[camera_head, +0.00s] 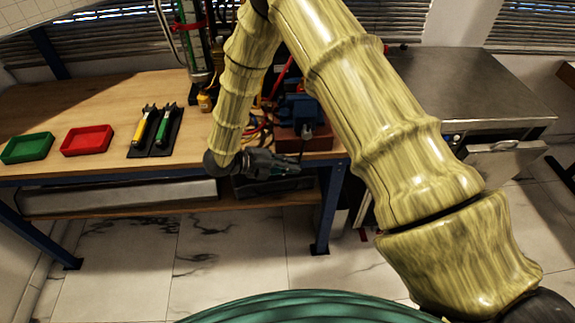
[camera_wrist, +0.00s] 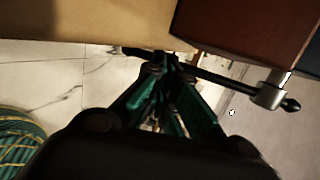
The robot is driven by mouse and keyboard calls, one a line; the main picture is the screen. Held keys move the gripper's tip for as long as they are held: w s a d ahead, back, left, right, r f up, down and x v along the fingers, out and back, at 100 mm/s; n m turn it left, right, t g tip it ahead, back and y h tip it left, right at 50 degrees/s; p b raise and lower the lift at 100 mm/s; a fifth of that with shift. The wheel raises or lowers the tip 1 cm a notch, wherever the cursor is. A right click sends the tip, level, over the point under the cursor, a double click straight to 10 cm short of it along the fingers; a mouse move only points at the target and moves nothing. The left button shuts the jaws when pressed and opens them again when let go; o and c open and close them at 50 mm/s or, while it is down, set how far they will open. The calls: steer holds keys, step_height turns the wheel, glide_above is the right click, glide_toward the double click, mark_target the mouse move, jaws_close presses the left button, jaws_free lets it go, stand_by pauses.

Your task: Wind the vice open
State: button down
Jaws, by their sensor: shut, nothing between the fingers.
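The blue vice (camera_head: 298,108) stands on a red-brown block (camera_head: 303,139) at the right front of the workbench, partly hidden by my arm. In the wrist view its dark handle bar (camera_wrist: 225,82) runs through a grey metal screw head (camera_wrist: 268,95) and ends in a dark knob at the right. My gripper (camera_head: 292,163) is just in front of the bench edge, below the vice. In the wrist view its green-sided fingers (camera_wrist: 165,62) are shut and empty. The bar's left end lies close to the fingertips; I cannot tell whether they touch.
The wooden workbench (camera_head: 95,103) carries a green tray (camera_head: 27,148), a red tray (camera_head: 87,140) and yellow- and green-handled tools (camera_head: 146,126) on a dark mat. Cables lie left of the vice. A steel-topped cabinet (camera_head: 470,85) stands right. The tiled floor in front is clear.

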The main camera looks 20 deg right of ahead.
stand_by(0.5)
steer(key=w+a+r+b, duration=0.1)
steer(key=a+r+b, duration=0.1)
steer(key=a, duration=1.2)
step_height(320, 180, up, 7)
steer(key=d+y, duration=0.3)
steer(key=y, duration=0.1)
steer(key=d+r+p+x, duration=0.1)
steer(key=p+x, duration=0.2)
steer(key=x, duration=1)
steer(key=shift+d+r, duration=0.35)
steer(key=shift+r, duration=0.05)
steer(key=shift+s+d, duration=0.1)
steer(key=shift+s, duration=0.1)
